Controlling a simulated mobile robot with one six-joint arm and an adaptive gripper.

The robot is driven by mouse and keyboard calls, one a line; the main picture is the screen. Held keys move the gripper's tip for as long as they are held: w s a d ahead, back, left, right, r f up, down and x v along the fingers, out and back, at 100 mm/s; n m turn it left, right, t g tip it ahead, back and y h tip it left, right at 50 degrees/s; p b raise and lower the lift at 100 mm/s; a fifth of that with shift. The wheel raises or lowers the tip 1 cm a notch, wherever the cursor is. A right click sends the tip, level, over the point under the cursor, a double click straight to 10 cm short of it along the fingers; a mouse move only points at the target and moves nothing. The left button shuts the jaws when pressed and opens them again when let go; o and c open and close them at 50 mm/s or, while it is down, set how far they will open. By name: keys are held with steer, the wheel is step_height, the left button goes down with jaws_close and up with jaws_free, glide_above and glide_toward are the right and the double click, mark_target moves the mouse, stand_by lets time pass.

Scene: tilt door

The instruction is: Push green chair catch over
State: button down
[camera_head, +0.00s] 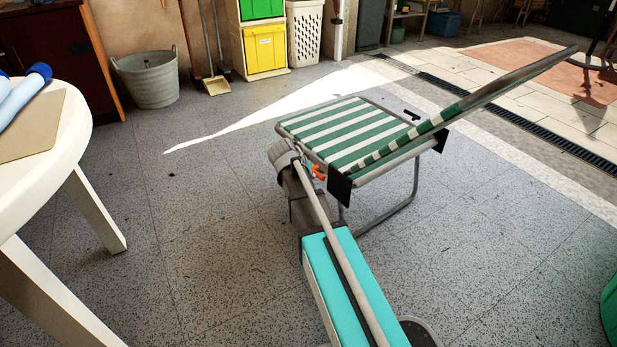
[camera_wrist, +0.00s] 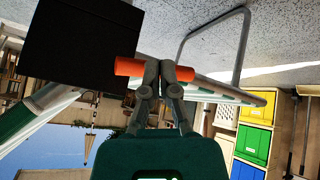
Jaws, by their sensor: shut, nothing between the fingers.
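The green-and-white striped folding chair (camera_head: 335,130) stands on the grey floor, its back leaning up to the right. A small orange catch (camera_head: 318,173) sits at its near side, left of a black plate (camera_head: 340,184). In the wrist view the orange catch (camera_wrist: 127,67) is a short bar beside a large black block (camera_wrist: 85,40). My gripper (camera_wrist: 168,72) is shut with no object held. Its fingertips overlap the middle of the orange bar; whether they touch it I cannot tell. In the head view my arm partly hides the gripper beside the chair's near edge.
A white table (camera_head: 75,120) stands at the left. A metal tub (camera_head: 150,75), a dustpan (camera_head: 215,85) and a yellow bin (camera_head: 265,50) are along the back wall. A drain grate (camera_head: 500,110) runs behind the chair. The floor left of the chair is clear.

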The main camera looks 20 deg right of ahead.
stand_by(0.4)
steer(key=s+a+r+p, duration=0.4)
steer(key=s+a, duration=0.2)
steer(key=s, duration=0.3)
steer(key=shift+s+a+r+p, duration=0.2)
steer(key=shift+s+r+p, duration=0.1)
steer(key=shift+r+p, duration=0.1)
stand_by(0.5)
